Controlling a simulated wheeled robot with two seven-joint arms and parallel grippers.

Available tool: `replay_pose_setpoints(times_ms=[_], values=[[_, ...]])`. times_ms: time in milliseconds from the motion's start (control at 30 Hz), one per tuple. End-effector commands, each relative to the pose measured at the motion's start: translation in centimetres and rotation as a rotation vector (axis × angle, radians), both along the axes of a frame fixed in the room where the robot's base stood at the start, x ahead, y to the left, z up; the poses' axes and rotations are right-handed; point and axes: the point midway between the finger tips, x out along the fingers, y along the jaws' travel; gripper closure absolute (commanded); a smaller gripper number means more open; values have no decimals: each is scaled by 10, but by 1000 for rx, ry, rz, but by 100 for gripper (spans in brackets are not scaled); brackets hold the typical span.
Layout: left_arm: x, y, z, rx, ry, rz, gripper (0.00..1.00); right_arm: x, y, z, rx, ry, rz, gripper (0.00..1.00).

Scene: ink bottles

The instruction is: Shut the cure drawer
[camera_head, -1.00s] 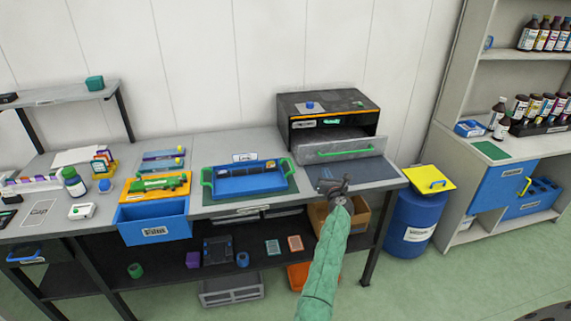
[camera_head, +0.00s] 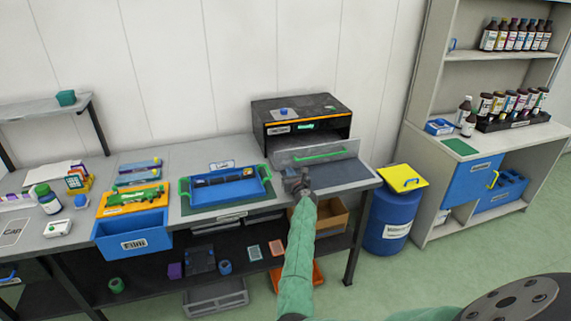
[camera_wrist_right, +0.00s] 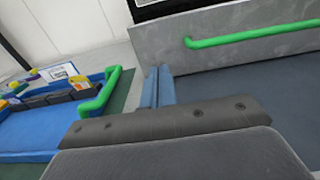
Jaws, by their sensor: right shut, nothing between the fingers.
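The cure drawer (camera_head: 340,153) is pulled out of the black cabinet (camera_head: 275,114) at the back of the bench. It has a grey front with a green bar handle (camera_head: 318,157), and a dark opening shows behind it. My right gripper (camera_head: 298,178) is shut and empty, in front of the drawer's left end. In the right wrist view its fingers (camera_wrist_right: 158,88) are near the left end of the grey front (camera_wrist_right: 166,48), left of the green handle (camera_wrist_right: 250,34). I cannot tell whether they touch it. My left gripper is out of view.
A blue tray (camera_head: 184,199) with green handles lies left of the gripper. An open blue drawer (camera_head: 130,245) juts out below an orange tray. A dark mat (camera_head: 345,175) lies before the cure drawer. A blue barrel (camera_head: 389,225) stands right of the bench.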

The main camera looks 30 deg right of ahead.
Motion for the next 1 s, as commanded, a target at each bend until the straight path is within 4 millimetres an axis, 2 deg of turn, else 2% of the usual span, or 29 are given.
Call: replay_pose_setpoints(times_ms=[200,400,1000], values=[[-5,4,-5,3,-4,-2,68,34,-9,1,1,0,1,100],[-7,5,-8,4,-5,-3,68,54,-13,0,1,0,1,100],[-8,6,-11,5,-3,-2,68,62,-15,-1,1,0,0,100]])
